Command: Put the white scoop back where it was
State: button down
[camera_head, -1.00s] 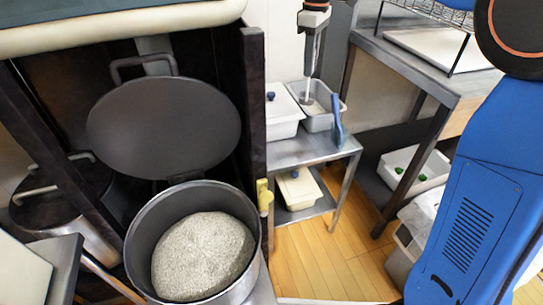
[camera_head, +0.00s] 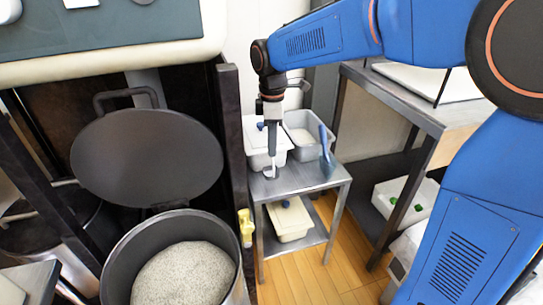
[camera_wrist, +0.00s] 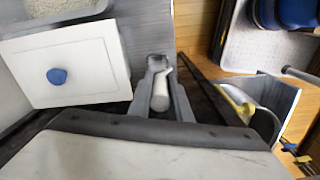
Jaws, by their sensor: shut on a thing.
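My gripper (camera_head: 272,122) points down in the head view and is shut on the white scoop. The white scoop (camera_head: 269,172) hangs below it, in front of the white lidded container (camera_head: 254,142), low over the metal stand's top (camera_head: 300,183). I cannot tell whether the scoop touches the stand. In the wrist view the scoop (camera_wrist: 160,90) lies between the fingers (camera_wrist: 159,66), beside the container with the blue knob (camera_wrist: 57,76). A grey tub (camera_head: 318,157) stands right of the container and holds pale grains.
A blue scoop (camera_head: 324,143) leans on the grey tub's front. A lidded box (camera_head: 291,222) sits on the stand's lower shelf. A large open pot (camera_head: 112,262) of grain is at the lower left, with a yellow-handled tool (camera_head: 246,228) beside it. The stand's top front is clear.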

aim_at(270, 173)
jog(key=shift+f, duration=1.85)
jog(key=c, duration=1.6)
grip_release()
jog(key=shift+f, duration=0.15)
jog(key=shift+c, duration=0.2)
